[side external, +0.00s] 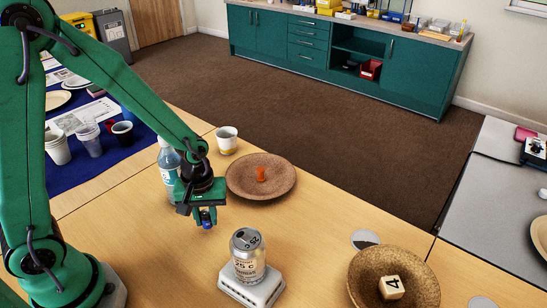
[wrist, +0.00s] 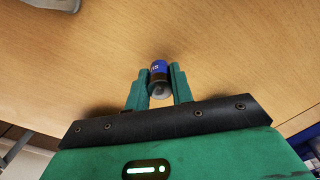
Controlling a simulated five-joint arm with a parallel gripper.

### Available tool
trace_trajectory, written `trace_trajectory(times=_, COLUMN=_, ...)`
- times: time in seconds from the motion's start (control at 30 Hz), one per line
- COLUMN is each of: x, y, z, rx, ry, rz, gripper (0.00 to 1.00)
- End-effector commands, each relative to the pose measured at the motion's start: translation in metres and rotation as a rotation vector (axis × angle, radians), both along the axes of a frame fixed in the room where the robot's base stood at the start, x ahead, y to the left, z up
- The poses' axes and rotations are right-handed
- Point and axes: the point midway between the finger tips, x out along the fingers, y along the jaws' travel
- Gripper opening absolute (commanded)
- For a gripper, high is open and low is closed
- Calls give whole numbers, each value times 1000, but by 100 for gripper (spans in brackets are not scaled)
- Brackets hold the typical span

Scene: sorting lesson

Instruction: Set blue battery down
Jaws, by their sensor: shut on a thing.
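My green gripper (side external: 207,222) is shut on the blue battery (side external: 208,224), left of the can in the side view. In the wrist view the battery (wrist: 158,77), blue with a dark lower part, sits between the two green fingers (wrist: 159,88), with bare wood around it. I cannot tell how far it is above the table (wrist: 110,60).
A can (side external: 248,255) stands on a white scale (side external: 252,287). Behind are a brown plate (side external: 240,187) with an orange pin (side external: 261,174), a bottle (side external: 169,165) and a cup (side external: 227,140). A brown bowl (side external: 425,285) holds a die (side external: 391,287) at right.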

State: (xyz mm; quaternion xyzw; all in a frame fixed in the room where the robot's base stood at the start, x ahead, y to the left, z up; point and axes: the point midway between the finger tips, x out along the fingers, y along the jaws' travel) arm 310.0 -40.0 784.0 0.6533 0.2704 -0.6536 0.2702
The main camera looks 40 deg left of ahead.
Motion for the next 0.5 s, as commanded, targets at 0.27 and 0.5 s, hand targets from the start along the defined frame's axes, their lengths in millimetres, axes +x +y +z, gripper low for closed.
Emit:
trace_trajectory(times=0.27, x=0, y=0, z=-14, rx=0, ry=0, rz=0, gripper=0)
trace_trajectory(times=0.5, x=0, y=0, z=-14, rx=0, ry=0, rz=0, gripper=0)
